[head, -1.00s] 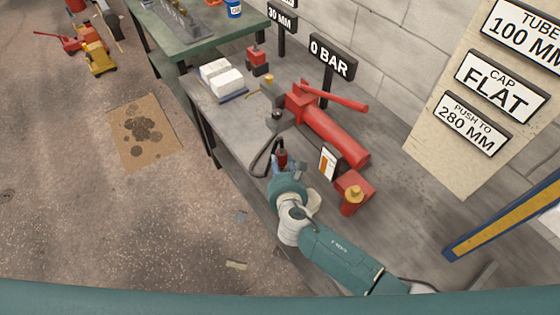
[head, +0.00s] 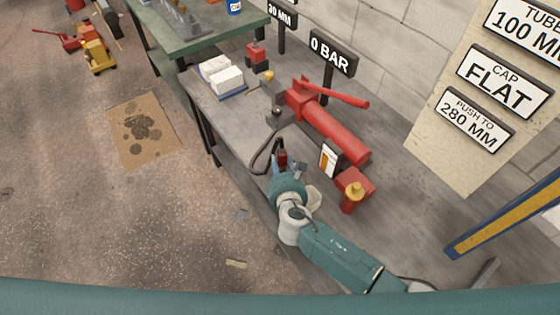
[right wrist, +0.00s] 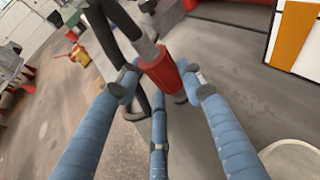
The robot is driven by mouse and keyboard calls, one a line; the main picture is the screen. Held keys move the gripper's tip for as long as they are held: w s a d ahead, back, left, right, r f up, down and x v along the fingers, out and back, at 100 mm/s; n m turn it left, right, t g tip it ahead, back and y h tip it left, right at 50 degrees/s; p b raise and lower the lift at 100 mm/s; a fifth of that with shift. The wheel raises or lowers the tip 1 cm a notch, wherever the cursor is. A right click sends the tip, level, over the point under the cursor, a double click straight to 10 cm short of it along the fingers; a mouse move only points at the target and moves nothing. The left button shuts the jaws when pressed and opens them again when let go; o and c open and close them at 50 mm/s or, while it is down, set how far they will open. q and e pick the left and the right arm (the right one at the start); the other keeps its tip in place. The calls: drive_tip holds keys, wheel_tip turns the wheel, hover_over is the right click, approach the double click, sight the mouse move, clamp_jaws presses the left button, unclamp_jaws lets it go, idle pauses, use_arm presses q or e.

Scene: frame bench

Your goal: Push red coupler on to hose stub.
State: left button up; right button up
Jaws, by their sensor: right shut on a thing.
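The red coupler (head: 282,157) is between the blue fingers of my right gripper (head: 283,166), over the near part of the bench. In the right wrist view, the blue fingertips (right wrist: 163,80) are shut on the ribbed red coupler (right wrist: 163,70), which is tilted. A grey metal end and a black hose (right wrist: 122,18) run up and left from it. In the head view the black hose (head: 262,156) loops from the coupler toward the red pump (head: 332,130). I cannot clearly make out a separate hose stub. My left gripper is not in view.
A red block with a brass-coloured cap (head: 354,189) and a white and orange card (head: 328,158) stand right of the gripper. A "0 BAR" sign (head: 332,53) stands behind the pump. White blocks (head: 222,76) lie at the bench's far end.

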drive_tip(key=shift+f+b, duration=0.3)
drive_tip(key=shift+f, duration=0.15)
drive_tip(key=o, duration=1.4)
drive_tip(key=shift+c, duration=0.2)
drive_tip(key=shift+s, duration=0.1)
drive_tip(key=shift+f, duration=0.1)
drive_tip(key=v, duration=1.2)
